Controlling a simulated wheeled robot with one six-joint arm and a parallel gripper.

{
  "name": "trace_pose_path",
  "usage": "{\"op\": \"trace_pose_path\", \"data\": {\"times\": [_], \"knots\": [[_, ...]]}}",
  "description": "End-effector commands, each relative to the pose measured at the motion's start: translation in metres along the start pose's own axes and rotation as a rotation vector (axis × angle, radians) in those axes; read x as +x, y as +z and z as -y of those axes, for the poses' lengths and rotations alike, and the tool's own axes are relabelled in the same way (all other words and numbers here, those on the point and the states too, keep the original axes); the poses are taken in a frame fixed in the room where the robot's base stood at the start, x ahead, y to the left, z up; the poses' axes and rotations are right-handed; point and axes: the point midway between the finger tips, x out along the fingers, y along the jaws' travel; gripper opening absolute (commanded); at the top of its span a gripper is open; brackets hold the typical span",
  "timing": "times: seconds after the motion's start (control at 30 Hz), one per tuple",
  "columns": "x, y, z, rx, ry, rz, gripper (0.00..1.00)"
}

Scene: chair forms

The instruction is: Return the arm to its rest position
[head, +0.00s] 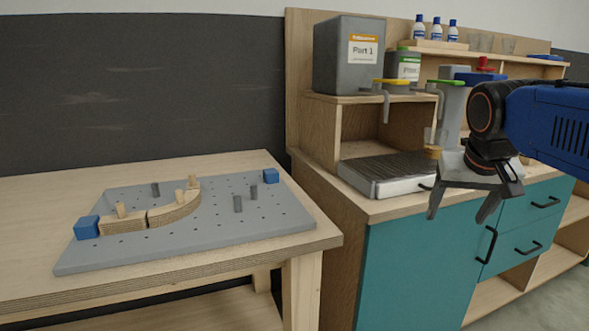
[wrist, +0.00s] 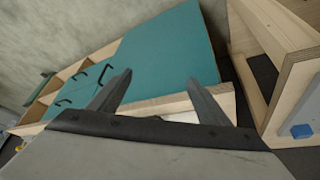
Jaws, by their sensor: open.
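My gripper (head: 464,214) is at the right of the head view, with its two fingers spread apart and pointing down. Nothing is between the fingers. It hangs in front of the teal cabinet (head: 415,262), near the edge of its wooden top. The blue arm comes in from the right edge. In the wrist view the two fingertips of my gripper (wrist: 155,90) are apart, with the teal cabinet front (wrist: 170,55) behind them.
A wooden table (head: 180,288) at left bears a grey pegboard (head: 270,222) with curved wooden pieces (head: 173,208) and blue blocks (head: 87,227). A metal drip tray (head: 385,175) and grey containers (head: 347,55) stand on the cabinet. Open air lies above the table.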

Motion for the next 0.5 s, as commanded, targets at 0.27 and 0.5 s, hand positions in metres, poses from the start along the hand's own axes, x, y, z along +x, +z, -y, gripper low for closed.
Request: {"op": "trace_pose_path", "data": {"times": [0.27,0.5], "knots": [[0.048,0.131,0.009,-0.134,-0.077,0.030,0.71],[0.085,0.211,0.012,-0.212,-0.123,0.044,0.71]]}}
